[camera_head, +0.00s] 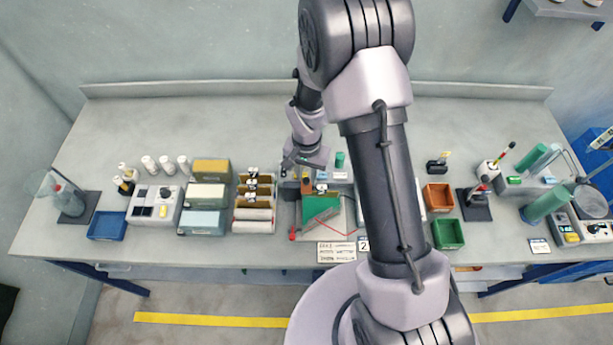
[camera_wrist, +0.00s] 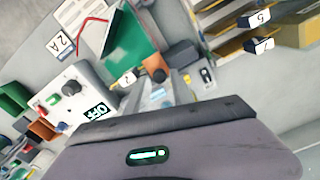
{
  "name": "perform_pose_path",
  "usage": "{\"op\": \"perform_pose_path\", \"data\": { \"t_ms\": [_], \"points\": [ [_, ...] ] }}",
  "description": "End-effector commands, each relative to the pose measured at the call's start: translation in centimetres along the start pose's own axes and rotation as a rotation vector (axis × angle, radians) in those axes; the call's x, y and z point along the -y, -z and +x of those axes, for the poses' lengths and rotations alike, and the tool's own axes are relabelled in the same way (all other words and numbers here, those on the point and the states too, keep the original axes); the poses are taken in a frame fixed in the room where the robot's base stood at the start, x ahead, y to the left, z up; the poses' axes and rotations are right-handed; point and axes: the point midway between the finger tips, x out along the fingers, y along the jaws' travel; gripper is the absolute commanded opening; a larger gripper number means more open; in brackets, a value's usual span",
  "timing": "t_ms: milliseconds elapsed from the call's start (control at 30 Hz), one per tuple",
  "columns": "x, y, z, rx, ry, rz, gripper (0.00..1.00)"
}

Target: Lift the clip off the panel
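The green panel (camera_head: 320,206) stands tilted on a pale grey base at the middle of the bench. It also shows in the wrist view (camera_wrist: 128,42), upper left of centre. A brown knob-like part (camera_wrist: 157,73) sits by a small numbered tag at the panel's near edge; I cannot tell whether it is the clip. A dark grey block (camera_wrist: 182,54) is just right of it. My gripper (camera_head: 305,163) is behind and above the panel, pointing down. In the wrist view its fingers are hard to separate from the grey parts beyond, so their gap and any hold are unclear.
A rack (camera_head: 254,227) with numbered slots stands left of the panel. A red wire (camera_wrist: 92,20) lies beside it. A grey box with an OFF display (camera_wrist: 97,112) is close by. Orange (camera_head: 438,197) and green (camera_head: 448,234) bins stand to the right.

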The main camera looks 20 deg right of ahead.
Motion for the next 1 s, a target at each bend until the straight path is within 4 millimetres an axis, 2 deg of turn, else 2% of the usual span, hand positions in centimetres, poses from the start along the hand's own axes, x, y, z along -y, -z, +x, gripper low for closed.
{"op": "perform_pose_path", "data": {
  "t_ms": [133, 400, 567, 1000],
  "points": [
    [-0.01, -0.02, 0.99, 0.0, 0.0, 0.001, 0.28],
    [-0.01, -0.02, 1.12, 0.0, 0.0, 0.001, 0.28],
    [-0.01, -0.02, 1.11, 0.0, 0.0, 0.001, 0.0],
    [-0.01, -0.02, 1.09, 0.0, 0.0, 0.001, 0.0]
  ]
}}
